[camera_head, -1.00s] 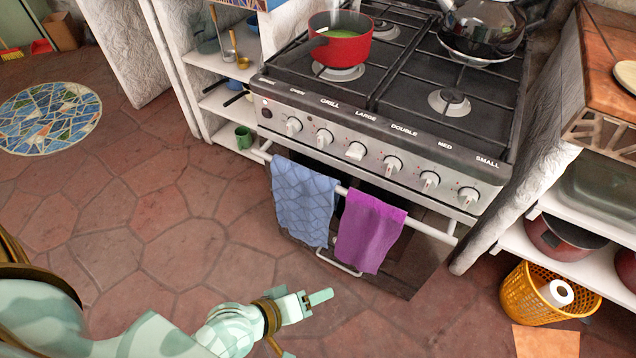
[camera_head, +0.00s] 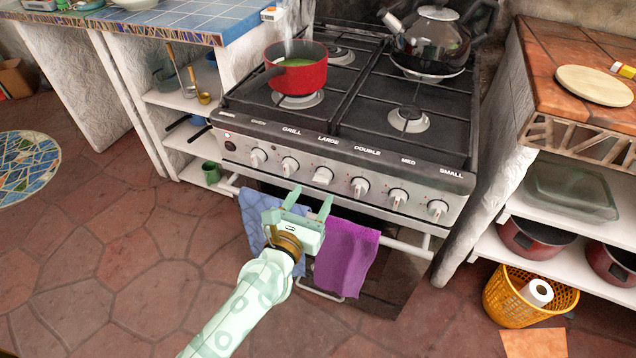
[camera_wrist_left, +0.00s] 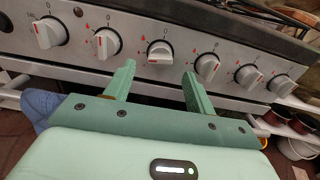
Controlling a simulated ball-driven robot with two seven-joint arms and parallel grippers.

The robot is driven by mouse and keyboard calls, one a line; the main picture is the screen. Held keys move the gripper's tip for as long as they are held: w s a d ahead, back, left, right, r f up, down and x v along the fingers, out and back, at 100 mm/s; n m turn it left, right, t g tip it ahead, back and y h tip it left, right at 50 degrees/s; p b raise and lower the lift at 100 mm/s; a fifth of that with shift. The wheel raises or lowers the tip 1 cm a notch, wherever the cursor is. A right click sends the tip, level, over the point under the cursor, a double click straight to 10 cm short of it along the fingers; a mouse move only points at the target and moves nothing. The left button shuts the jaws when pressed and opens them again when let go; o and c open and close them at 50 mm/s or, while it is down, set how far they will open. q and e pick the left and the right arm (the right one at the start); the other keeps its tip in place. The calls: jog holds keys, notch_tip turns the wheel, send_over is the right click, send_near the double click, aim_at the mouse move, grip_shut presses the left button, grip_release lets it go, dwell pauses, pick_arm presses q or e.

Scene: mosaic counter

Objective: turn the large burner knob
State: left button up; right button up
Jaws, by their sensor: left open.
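The large burner knob (camera_head: 323,176) is a white knob under the "LARGE" label on the stove's front panel, third from the left. In the left wrist view the third knob (camera_wrist_left: 160,52) is just beyond my fingertips, roughly centred between them, with its wide grip lying nearly level. My left gripper (camera_head: 311,195) is open and empty in front of the panel, a little below the knob. Its two pale green fingers point at the panel in the left wrist view (camera_wrist_left: 158,75). I see no contact with the knob. My right gripper is out of view.
Other white knobs flank it, the nearest being the grill knob (camera_head: 290,166) and double knob (camera_head: 360,187). Blue (camera_head: 255,215) and purple towels (camera_head: 345,258) hang from the oven rail below. A red pot (camera_head: 297,75) and black kettle (camera_head: 432,45) stand on the hob.

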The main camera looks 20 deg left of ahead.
aim_at(320, 183)
pick_arm(q)
jog(key=w, duration=0.4)
jog(key=shift+w+d+f, duration=0.1)
jog(key=shift+w, duration=0.35)
jog(key=c, duration=1)
jog(key=shift+o, duration=0.2)
